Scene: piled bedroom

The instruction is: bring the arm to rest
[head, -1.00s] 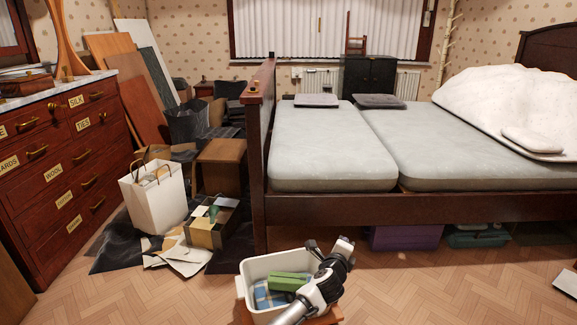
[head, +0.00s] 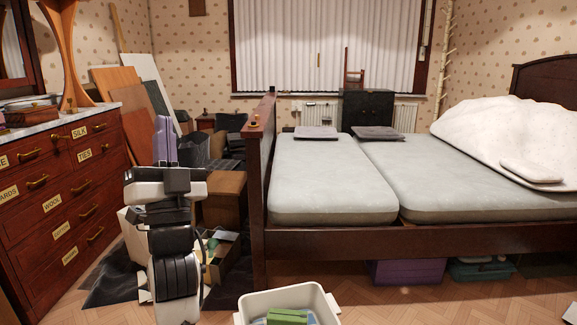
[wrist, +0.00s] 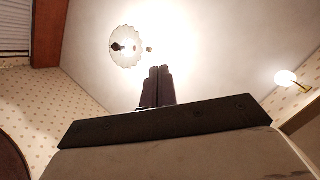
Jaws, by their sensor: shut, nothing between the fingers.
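My gripper (head: 165,141) is raised at the left of the head view, its fingers pointing up. It stands in front of the paper bag and the leaning boards, partly hiding them. In the wrist view my gripper's fingers (wrist: 158,72) are together and nothing is between them. Behind the fingers the wrist view shows the ceiling and a round ceiling lamp (wrist: 126,46).
A dresser (head: 60,190) with labelled drawers stands at the left. A bed (head: 330,180) with a wooden frame fills the right. A white bin (head: 290,299) with a green item (head: 288,317) is at the bottom edge. A carton (head: 222,258) sits behind my arm.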

